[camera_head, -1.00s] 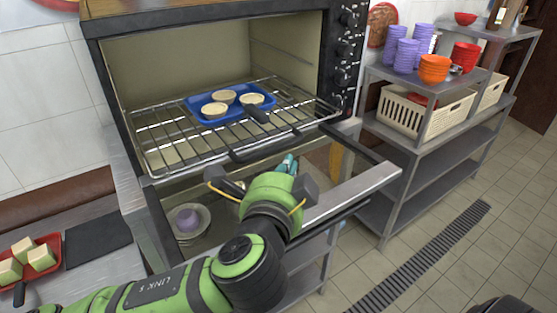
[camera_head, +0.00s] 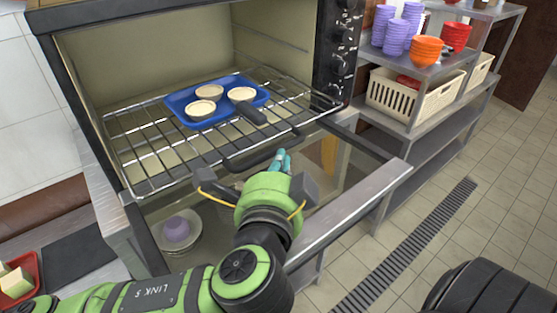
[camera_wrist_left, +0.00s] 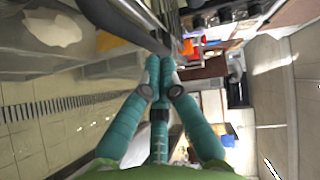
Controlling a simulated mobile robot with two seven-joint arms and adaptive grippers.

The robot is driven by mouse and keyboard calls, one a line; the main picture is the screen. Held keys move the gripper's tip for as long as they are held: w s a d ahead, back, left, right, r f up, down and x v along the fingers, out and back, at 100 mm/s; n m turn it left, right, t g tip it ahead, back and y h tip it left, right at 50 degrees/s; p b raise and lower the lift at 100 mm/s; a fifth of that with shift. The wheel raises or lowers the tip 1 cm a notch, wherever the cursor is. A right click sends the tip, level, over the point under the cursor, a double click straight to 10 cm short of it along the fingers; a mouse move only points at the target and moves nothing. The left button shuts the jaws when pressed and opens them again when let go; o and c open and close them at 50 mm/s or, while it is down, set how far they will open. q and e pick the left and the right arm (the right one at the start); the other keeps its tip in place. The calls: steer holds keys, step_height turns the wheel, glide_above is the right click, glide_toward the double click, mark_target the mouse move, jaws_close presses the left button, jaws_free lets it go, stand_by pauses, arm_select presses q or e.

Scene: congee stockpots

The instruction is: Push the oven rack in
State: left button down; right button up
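The oven rack (camera_head: 160,165) is a wire rack partly pulled out of the open oven (camera_head: 180,50). My left gripper (camera_head: 281,157) is in front of and slightly below the rack's front edge, teal fingertips toward the oven. In the left wrist view its fingertips (camera_wrist_left: 160,68) meet with nothing seen between them. Contact with the rack is unclear. My right gripper is not in view.
The open oven door (camera_head: 345,215) lies under the rack and around my left wrist. A plate with a purple bowl (camera_head: 177,230) shows below through its glass. A metal shelf (camera_head: 420,150) with cups and baskets stands right. A red tray (camera_head: 22,283) is at lower left.

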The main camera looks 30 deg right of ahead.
mark_target(225, 120)
arm_select(q)
steer(key=w, duration=0.5)
steer(key=w+a, duration=0.1)
steer(key=w, duration=0.9)
steer(key=shift+w+a+b, duration=0.15)
steer(key=shift+w+b, duration=0.15)
steer(key=shift+b, duration=0.1)
steer(key=shift+w, duration=0.7)
steer(key=shift+r, duration=0.1)
